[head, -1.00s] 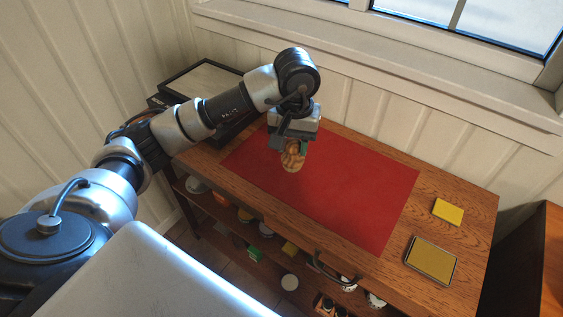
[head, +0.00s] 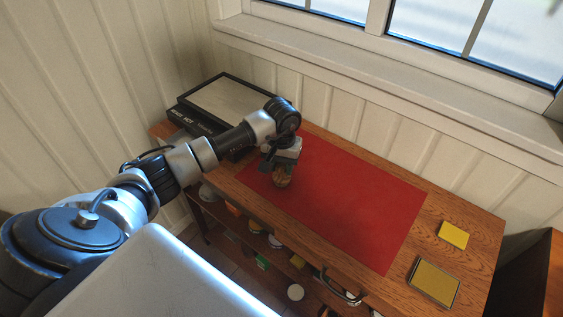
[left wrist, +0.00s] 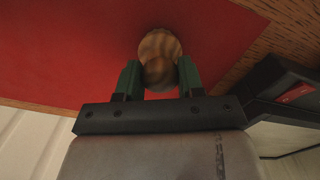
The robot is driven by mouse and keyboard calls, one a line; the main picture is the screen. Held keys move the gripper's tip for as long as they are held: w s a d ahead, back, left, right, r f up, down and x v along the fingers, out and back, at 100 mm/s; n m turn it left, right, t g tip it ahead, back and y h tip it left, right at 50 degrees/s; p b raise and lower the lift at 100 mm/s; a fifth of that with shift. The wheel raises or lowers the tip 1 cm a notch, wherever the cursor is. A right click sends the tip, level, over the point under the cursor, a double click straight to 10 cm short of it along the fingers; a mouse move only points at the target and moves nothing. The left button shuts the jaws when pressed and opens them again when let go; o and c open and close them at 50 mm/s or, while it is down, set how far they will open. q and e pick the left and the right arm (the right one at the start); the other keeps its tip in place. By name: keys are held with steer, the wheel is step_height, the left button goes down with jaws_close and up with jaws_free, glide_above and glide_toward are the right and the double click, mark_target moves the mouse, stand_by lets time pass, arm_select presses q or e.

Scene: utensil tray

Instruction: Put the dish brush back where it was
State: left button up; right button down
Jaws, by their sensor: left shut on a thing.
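The dish brush (head: 282,179) is a round, brown wooden piece that hangs below my left gripper, over the left part of the red mat. In the left wrist view, the brush (left wrist: 160,50) shows its striped wooden body between the two dark green fingers. My left gripper (head: 279,170) points down and is shut on the brush; it also shows in the left wrist view (left wrist: 160,82). I cannot tell whether the brush touches the mat. My right gripper is not in view.
The red mat (head: 350,210) covers the middle of the wooden table (head: 465,212). A black box with a pale top (head: 220,100) stands at the far left. A yellow block (head: 453,235) and a framed yellow pad (head: 434,282) lie at right. Several items sit on the shelf below.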

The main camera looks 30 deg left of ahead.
mark_target(282, 164)
arm_select(q)
steer(key=shift+f, duration=0.15)
steer(key=o, duration=0.9)
steer(key=shift+r, duration=0.65)
step_height(282, 164, up, 11)
steer(key=b, duration=0.3)
